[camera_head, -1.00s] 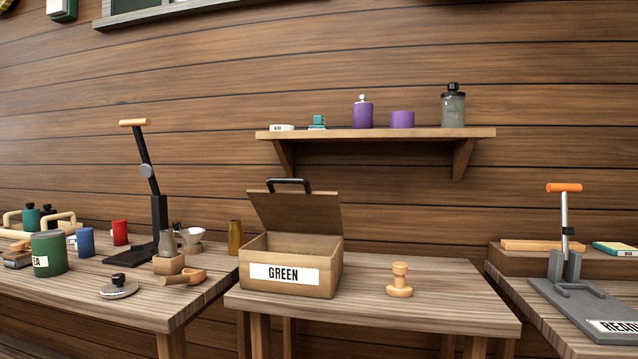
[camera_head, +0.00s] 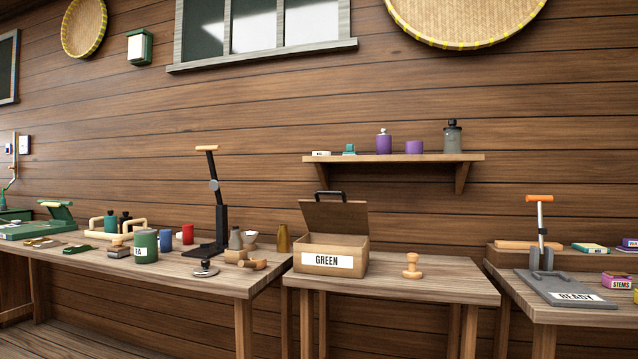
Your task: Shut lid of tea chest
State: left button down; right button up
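The tea chest (camera_head: 327,263) is a light wooden box with a white "GREEN" label on its front. It stands at the left part of the middle table. Its lid (camera_head: 335,217) is open, standing up at the back and leaning slightly backward, with a black handle (camera_head: 330,195) on its top edge. The inside of the chest shows only in part, and I cannot tell what is in it. Neither of my grippers is in the head view.
A wooden stamp-like knob (camera_head: 411,266) stands right of the chest on the middle table (camera_head: 430,284). The left table (camera_head: 200,281) holds a tall black lever press (camera_head: 219,215) and several cups. The right table holds a grey lever press (camera_head: 560,287). A shelf (camera_head: 400,158) hangs above.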

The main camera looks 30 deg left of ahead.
aim_at(343, 217)
jog(key=u, duration=0.65)
jog(key=i, duration=0.65)
jog(key=u, duration=0.5)
jog(key=i, duration=0.8)
jog(key=z, duration=0.4)
